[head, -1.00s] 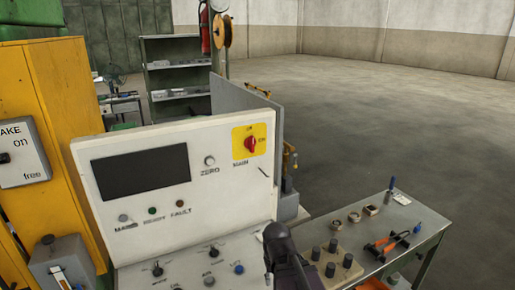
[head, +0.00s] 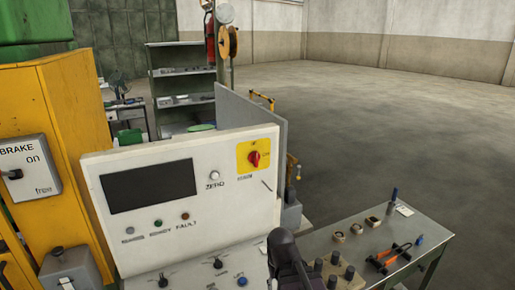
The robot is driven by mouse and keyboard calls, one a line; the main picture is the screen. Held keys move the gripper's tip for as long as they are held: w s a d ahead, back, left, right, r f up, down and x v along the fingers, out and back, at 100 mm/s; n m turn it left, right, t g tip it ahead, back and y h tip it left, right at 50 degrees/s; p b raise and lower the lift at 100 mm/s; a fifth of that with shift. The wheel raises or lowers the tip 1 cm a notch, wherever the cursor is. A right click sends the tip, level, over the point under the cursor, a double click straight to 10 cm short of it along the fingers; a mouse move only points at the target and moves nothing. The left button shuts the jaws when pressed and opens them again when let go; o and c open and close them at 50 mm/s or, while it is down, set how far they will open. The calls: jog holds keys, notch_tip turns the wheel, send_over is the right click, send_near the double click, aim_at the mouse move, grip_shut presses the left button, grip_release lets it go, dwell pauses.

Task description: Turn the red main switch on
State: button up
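The red main switch (head: 254,159) is a rotary knob on a yellow square plate (head: 243,168) at the upper right of the white control panel (head: 215,222). The plate's lettering is too blurred to read, and so is the knob's exact setting. A dark rounded part of my own arm (head: 285,250) shows at the bottom centre, below and right of the panel, apart from the switch. My gripper's fingers are not visible.
The panel has a dark screen (head: 150,187), a ZERO button (head: 214,175) and several lamps. A grey metal table (head: 405,225) with tools stands at the right. A yellow frame (head: 65,120) with a brake box (head: 27,168) is at the left.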

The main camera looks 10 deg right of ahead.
notch_tip(320, 180, up, 6)
jog(key=p, duration=0.5)
jog(key=shift+r, duration=0.2)
jog(key=shift+d, duration=0.1)
